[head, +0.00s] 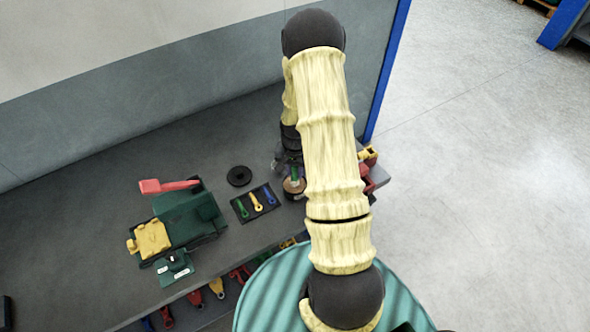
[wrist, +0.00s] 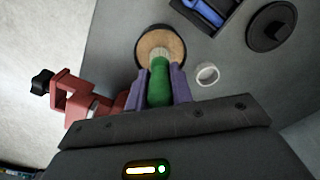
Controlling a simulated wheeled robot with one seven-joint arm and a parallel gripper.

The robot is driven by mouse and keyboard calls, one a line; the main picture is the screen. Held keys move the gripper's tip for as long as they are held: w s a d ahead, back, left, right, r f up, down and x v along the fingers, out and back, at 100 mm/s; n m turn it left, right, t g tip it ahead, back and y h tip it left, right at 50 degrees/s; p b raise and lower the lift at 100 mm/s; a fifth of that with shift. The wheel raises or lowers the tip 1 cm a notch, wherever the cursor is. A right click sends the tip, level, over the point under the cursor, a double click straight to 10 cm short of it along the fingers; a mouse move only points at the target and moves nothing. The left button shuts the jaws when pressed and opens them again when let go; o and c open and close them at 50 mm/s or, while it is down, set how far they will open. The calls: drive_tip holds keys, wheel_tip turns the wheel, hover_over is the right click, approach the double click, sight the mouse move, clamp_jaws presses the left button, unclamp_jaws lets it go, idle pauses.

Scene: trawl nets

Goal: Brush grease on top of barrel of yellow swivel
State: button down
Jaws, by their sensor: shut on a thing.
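My gripper (wrist: 160,88) is shut on the green handle of a brush (wrist: 160,82), between two purple fingers. The brush's pale bristles point at a round tin (wrist: 142,41) with a tan-brown inside. They overlap the tin in the wrist view; I cannot tell how deep they reach. In the head view the green handle (head: 294,173) stands above the tin (head: 291,193), partly behind my arm. The yellow swivel (head: 256,202) lies in the middle of a dark tray (head: 240,211), between a green and a blue one. The tray is left of the tin.
A black disc (head: 239,176) lies behind the tray. A white ring (wrist: 207,74) lies beside the tin. A red clamp (wrist: 92,100) stands at the bench edge. A green machine with a red lever (head: 168,186) and a yellow block (head: 150,240) fills the bench's left part.

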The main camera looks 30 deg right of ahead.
drive_tip(key=shift+w+f+b, duration=0.1)
drive_tip(key=shift+f+b, duration=0.3)
drive_tip(key=shift+f, duration=0.1)
idle(0.7)
idle(1.4)
drive_tip(key=shift+r+p, duration=2.25)
drive_tip(key=shift+r, duration=1.25)
